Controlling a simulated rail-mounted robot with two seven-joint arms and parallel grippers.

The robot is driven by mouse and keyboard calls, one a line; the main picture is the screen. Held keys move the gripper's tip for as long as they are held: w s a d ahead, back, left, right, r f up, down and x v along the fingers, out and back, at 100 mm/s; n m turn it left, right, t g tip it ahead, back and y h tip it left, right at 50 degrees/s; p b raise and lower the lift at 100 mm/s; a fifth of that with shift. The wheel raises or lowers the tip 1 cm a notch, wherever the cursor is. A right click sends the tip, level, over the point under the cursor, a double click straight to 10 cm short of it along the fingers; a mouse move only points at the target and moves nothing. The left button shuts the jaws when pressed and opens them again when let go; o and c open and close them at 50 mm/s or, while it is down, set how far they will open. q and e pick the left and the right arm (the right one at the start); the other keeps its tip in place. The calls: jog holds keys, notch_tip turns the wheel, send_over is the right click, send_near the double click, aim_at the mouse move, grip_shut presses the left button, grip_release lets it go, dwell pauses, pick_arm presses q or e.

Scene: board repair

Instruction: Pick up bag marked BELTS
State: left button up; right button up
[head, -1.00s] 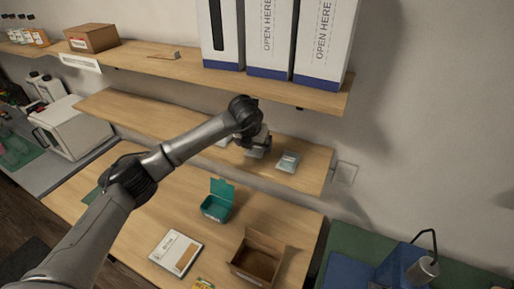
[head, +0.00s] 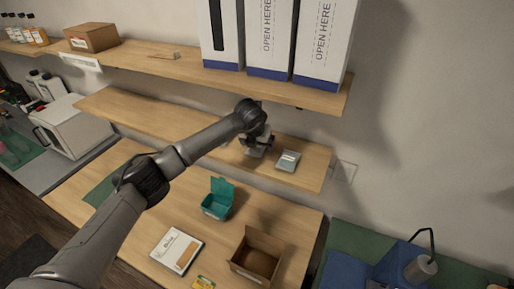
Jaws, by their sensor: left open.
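My left gripper (head: 257,146) is over the middle shelf (head: 180,124), reaching in from the left. It is open, and its fingers are at a small grey bag (head: 252,151) that they partly hide. I cannot tell whether they touch it. Another small grey-blue bag (head: 288,160) lies flat on the same shelf just to the right. The print on both bags is too small to read, so I cannot tell which is marked BELTS. My right gripper is not in view.
The upper shelf (head: 150,62) holds tall white boxes (head: 270,35) and a cardboard box (head: 92,37), close above my arm. The table below carries a teal open box (head: 216,204), an open cardboard box (head: 257,261) and a white package (head: 177,250).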

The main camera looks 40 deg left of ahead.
pick_arm(q)
jog(key=c, duration=1)
